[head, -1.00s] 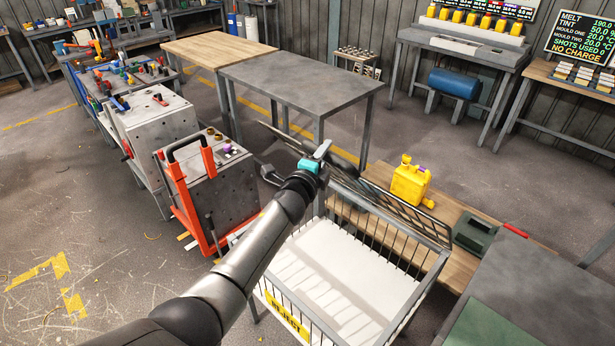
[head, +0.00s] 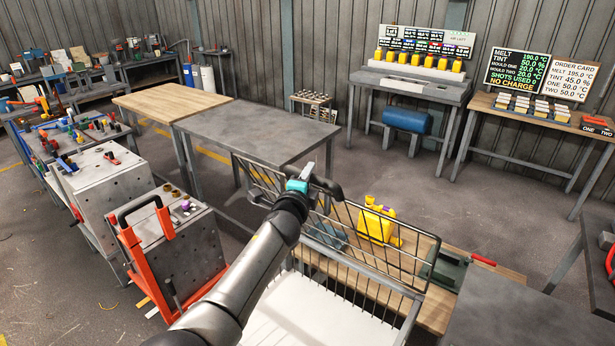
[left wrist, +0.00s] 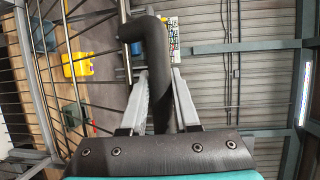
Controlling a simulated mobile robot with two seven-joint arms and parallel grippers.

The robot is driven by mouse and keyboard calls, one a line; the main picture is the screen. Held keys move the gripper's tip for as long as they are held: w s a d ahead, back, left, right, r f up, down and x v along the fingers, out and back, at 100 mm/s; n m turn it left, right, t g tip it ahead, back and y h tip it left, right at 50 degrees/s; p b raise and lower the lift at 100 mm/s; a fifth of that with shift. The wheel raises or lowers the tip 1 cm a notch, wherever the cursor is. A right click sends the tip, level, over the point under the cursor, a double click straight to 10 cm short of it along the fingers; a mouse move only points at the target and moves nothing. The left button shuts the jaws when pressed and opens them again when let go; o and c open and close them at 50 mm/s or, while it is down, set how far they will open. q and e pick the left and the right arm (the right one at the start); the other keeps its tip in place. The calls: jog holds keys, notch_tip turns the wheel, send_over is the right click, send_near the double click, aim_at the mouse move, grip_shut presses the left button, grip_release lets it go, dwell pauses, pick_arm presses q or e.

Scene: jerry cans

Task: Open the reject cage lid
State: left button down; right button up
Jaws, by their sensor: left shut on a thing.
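The reject cage (head: 300,318) is at the bottom centre of the head view, with its pale inside showing from above. Its black wire lid (head: 385,240) stands raised along the cage's far side, so I look into the cage; its exact angle is hard to tell. My left gripper (head: 304,177) is at the lid's top edge, shut on the black lid handle (head: 328,188). In the left wrist view the two fingers (left wrist: 160,95) close around the dark bent handle (left wrist: 154,45), with the lid's wires (left wrist: 35,75) at the left. My right gripper is not in view.
A grey table (head: 255,130) stands beyond. An orange-framed mould (head: 165,245) is left of my arm.

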pick_arm(q)
jog(key=shift+r, duration=0.2)
jog(key=c, duration=0.8)
grip_release()
jog(key=shift+c, duration=0.2)
jog(key=shift+f, duration=0.1)
jog(key=shift+p+v, duration=2.05)
jog(key=shift+v, duration=5.6)
